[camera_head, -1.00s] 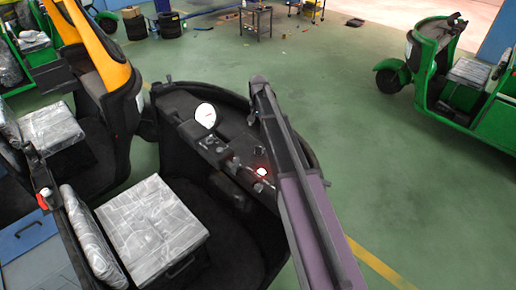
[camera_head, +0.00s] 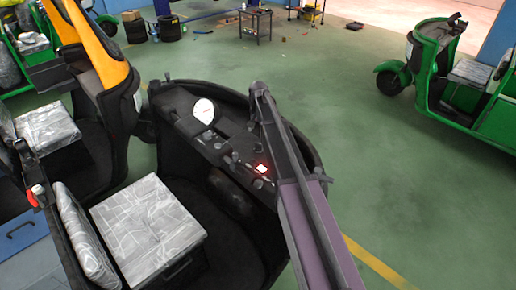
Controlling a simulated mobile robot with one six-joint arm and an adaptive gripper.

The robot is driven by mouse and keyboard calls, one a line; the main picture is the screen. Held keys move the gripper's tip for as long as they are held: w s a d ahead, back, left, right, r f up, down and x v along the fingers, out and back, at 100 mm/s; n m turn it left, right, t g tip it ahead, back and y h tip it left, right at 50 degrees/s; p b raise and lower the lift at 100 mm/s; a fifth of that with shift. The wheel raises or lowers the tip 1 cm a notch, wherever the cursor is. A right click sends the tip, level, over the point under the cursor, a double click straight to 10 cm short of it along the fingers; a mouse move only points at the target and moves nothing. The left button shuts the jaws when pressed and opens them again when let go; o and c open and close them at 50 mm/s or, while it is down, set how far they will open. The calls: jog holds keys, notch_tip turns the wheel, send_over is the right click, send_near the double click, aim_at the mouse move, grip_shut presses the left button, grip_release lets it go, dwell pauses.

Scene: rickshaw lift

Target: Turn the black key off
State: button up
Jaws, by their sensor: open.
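The dark dashboard (camera_head: 215,135) of a black three-wheeler spans the middle of the camera_head view. It carries a round white gauge (camera_head: 204,111), several small knobs and a glowing red light (camera_head: 262,169). The black key cannot be told apart from the small dark controls near the light. My arm, dark with a purple section, rises from the bottom right and crosses the right side of the dashboard. No gripper fingers can be made out; my arm hides part of the dashboard's right end.
A grey patterned seat (camera_head: 148,228) lies left of the dashboard, with a backrest beside it. A yellow and black vehicle (camera_head: 100,60) stands close on the left. A green three-wheeler (camera_head: 440,75) is at the far right. The green floor (camera_head: 350,130) between is clear.

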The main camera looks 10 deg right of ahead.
aim_at(258, 143)
jog(key=shift+f+b, duration=3.75)
jog(key=shift+f, duration=0.3)
jog(key=shift+c, duration=0.2)
jog(key=shift+a, duration=0.1)
jog(key=c, duration=1.1)
